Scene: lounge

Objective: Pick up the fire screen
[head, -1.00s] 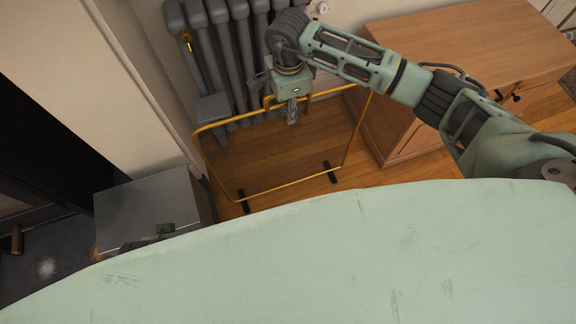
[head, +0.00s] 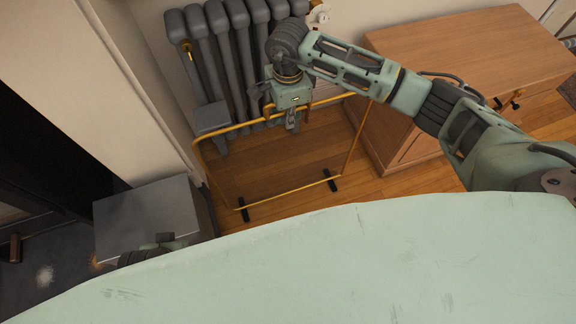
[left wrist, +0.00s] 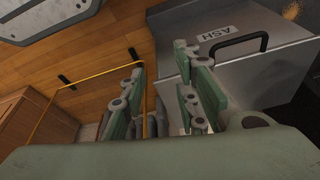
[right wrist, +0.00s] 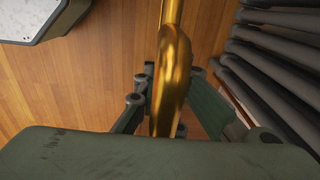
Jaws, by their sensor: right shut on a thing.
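The fire screen (head: 288,190) is a gold-framed, see-through panel with two black feet. It stands upright in front of the radiator, its feet appearing to rest on the wooden floor. My right gripper (head: 292,120) is at its top edge. In the right wrist view the gold handle (right wrist: 173,60) runs between the fingers of this gripper (right wrist: 167,90), which is shut on it. My left gripper (left wrist: 165,100) is open and empty in the left wrist view, above the grey ash box; the screen (left wrist: 88,68) also shows there, to the left.
A grey radiator (head: 230,60) stands close behind the screen. A wooden cabinet (head: 470,60) is close on the right. The grey ash box (head: 150,215) is at the left, beside a dark fireplace (head: 50,140). Bare floor shows in front of the screen.

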